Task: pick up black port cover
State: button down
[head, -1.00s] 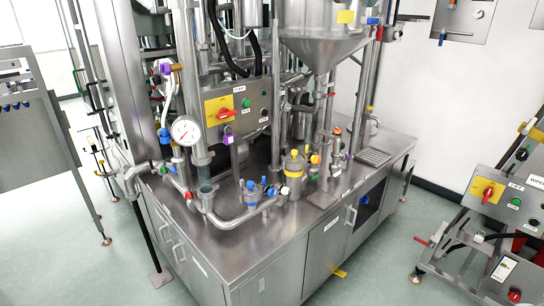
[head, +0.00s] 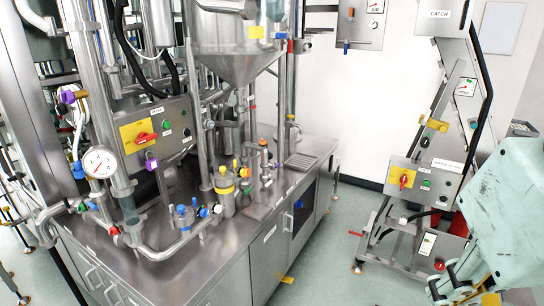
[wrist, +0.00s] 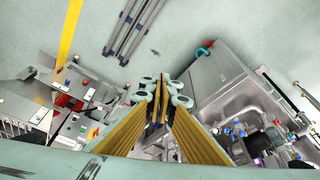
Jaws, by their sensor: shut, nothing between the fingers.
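I cannot make out a black port cover in either view. My gripper shows in the wrist view (wrist: 159,100), pointing down over the floor between the machines. Its yellow-padded fingers are together with nothing between them. In the head view, a pale green part of my arm enters at the lower right, in front of the elevator frame (head: 385,215) with its control box (head: 424,186) and "CATCH" sign.
A steel machine with a hopper (head: 238,50) and a steel bench top (head: 185,245) carrying valves and a pressure gauge (head: 100,162) fills the left. Pale floor (head: 335,260) lies between bench and elevator. Dark rails (wrist: 138,25) lie on the floor in the wrist view.

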jog(key=c, duration=3.5)
grip_release()
jog(key=o, duration=1)
